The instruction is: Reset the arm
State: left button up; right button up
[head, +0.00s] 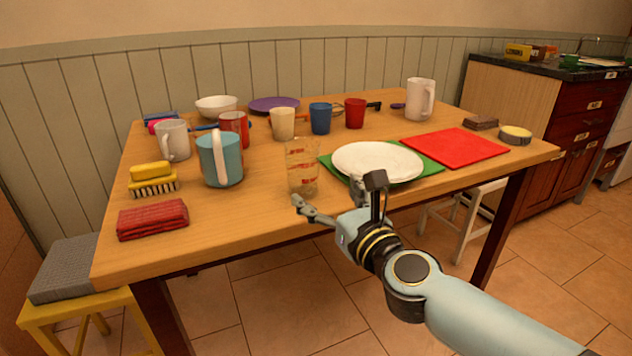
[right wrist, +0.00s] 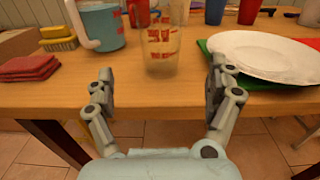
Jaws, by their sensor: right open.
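My right gripper (head: 328,200) is at the near edge of the wooden table (head: 255,215), in front of a clear glass with red markings (head: 302,168). In the right wrist view the gripper (right wrist: 160,95) is open and empty, its fingers spread wide. The glass (right wrist: 162,48) stands upright beyond the gap between the fingers, apart from them. My right arm reaches in from the lower right in the head view. My left gripper does not show in either view.
A white plate (head: 377,162) on a green mat lies right of the glass. A teal pitcher (head: 226,165), a folded red cloth (head: 152,219) and a yellow brush (head: 152,180) stand left. Several cups (head: 320,118) are behind. A red mat (head: 455,147) lies right. Open floor is in front.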

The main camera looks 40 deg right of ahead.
jog(key=s+a+f+n+g+y, duration=0.15)
jog(key=s+f+n, duration=0.35)
jog(key=f, duration=0.5)
jog(key=s+f+n+g, duration=0.3)
jog(key=s+f+n, duration=0.2)
jog(key=f, duration=0.6)
jog(key=s+a+f+n+g+y, duration=0.1)
jog(key=s+f+n+g, duration=0.3)
jog(key=f, duration=0.6)
jog(key=s+f+n+g, duration=0.3)
jog(key=s+f+n, duration=0.2)
jog(key=s+n, duration=0.3)
jog(key=s+f+n+g, duration=0.2)
jog(key=s+f+n, duration=0.4)
jog(key=s, duration=0.8)
jog(key=s+f+n+g, duration=0.3)
jog(key=s+f+n, duration=0.2)
jog(key=s+n, duration=0.6)
jog(key=shift+a+f+g, duration=0.15)
jog(key=shift+f+g, duration=0.05)
jog(key=shift+g, duration=0.15)
